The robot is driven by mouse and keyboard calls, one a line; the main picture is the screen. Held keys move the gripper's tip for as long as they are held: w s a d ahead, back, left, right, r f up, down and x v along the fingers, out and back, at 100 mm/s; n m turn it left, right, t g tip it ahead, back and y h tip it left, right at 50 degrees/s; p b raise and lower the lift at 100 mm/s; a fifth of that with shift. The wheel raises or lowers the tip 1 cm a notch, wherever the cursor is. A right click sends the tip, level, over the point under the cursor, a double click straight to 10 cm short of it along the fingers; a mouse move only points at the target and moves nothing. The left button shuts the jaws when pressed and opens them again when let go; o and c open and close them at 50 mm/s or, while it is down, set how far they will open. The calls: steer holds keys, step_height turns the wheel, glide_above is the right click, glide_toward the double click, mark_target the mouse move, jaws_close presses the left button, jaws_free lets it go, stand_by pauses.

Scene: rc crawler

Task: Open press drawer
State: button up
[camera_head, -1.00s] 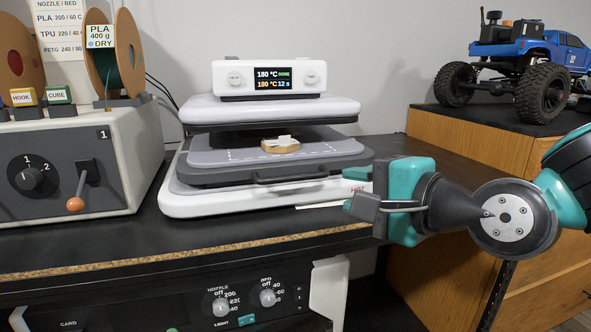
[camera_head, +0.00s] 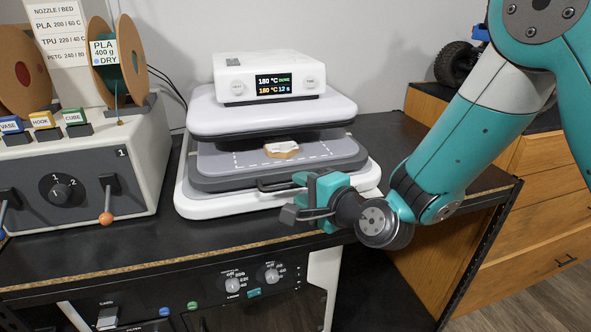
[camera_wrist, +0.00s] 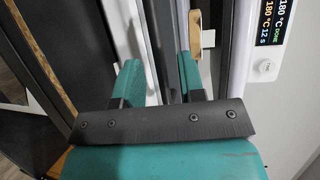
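The heat press (camera_head: 270,115) stands on the bench, and its display reads 180 °C DONE. Its grey drawer (camera_head: 215,180) shows below the raised upper plate, with a dashed outline on top. A small tan block with a white piece (camera_head: 282,150) lies inside the outline. The dark drawer handle (camera_head: 272,186) runs along the drawer's front. My gripper (camera_head: 296,194) is at the handle's right end. In the wrist view, its two teal fingers (camera_wrist: 158,78) stand apart, with dark and pale strips between them. I cannot tell whether either finger touches the handle.
A white control box (camera_head: 85,180) with levers, a dial and filament spools stands at the left. Below the bench edge (camera_head: 150,262) is a dark panel with knobs (camera_head: 250,282). Wooden drawers (camera_head: 560,210) and part of a vehicle wheel (camera_head: 455,62) are at the right.

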steer(key=shift+p+x, duration=0.35)
steer(key=shift+x, duration=1.1)
jaws_close()
steer(key=shift+s, duration=0.1)
